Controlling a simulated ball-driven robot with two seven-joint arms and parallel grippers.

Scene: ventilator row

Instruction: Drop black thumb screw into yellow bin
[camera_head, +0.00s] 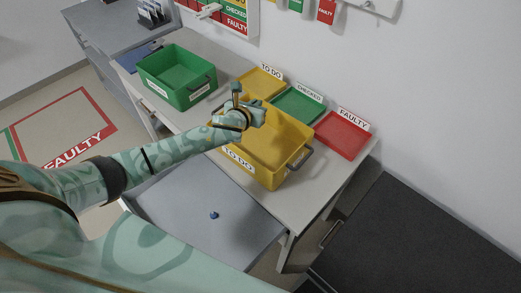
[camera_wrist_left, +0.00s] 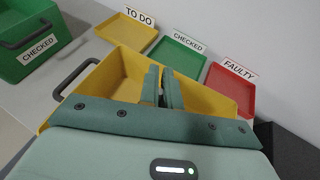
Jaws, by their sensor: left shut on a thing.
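The yellow bin (camera_head: 294,172), labelled TO DO, stands on the bench and also shows in the left wrist view (camera_wrist_left: 215,103). My left gripper (camera_head: 257,114) is above this bin, over its far left part. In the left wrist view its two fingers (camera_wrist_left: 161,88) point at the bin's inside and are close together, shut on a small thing. I take this to be the black thumb screw, but the fingers hide it and I cannot make out its shape. My right gripper is not in view.
A green bin (camera_head: 178,68) labelled CHECKED stands to the left. Behind are a yellow tray (camera_head: 262,83), a green tray (camera_head: 297,105) and a red tray (camera_head: 342,134) near the wall. A small blue object (camera_head: 213,215) lies on the grey surface in front.

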